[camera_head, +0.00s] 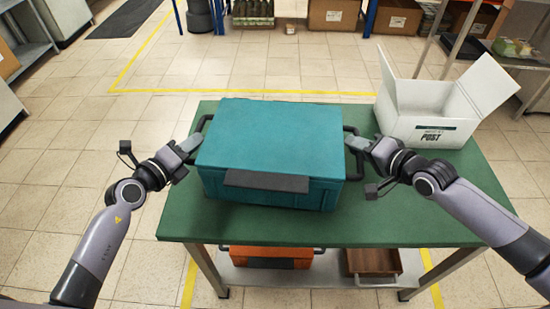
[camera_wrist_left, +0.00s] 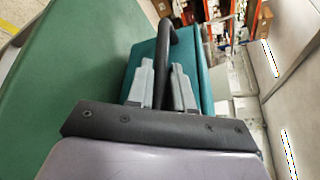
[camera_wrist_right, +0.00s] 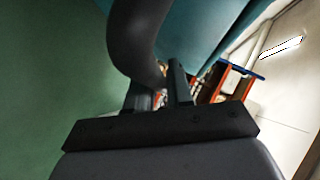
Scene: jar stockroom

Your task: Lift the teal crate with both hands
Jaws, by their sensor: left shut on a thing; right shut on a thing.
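The teal crate (camera_head: 270,135) is closed, with a dark front handle, and is at the green table (camera_head: 420,215). I cannot tell whether its base touches the tabletop. My left gripper (camera_head: 192,144) is shut on the crate's dark left side handle (camera_head: 202,123). In the left wrist view the handle (camera_wrist_left: 163,60) runs between the two fingers. My right gripper (camera_head: 359,143) is shut on the dark right side handle (camera_head: 350,129). In the right wrist view this handle (camera_wrist_right: 133,40) partly hides one finger. The crate's underside is hidden.
An open white box marked POST (camera_head: 437,130) stands on the table right of the crate, close to my right arm. An orange case (camera_head: 270,252) and a brown open box (camera_head: 374,262) are on the shelf below. Shelves with boxes stand at the back.

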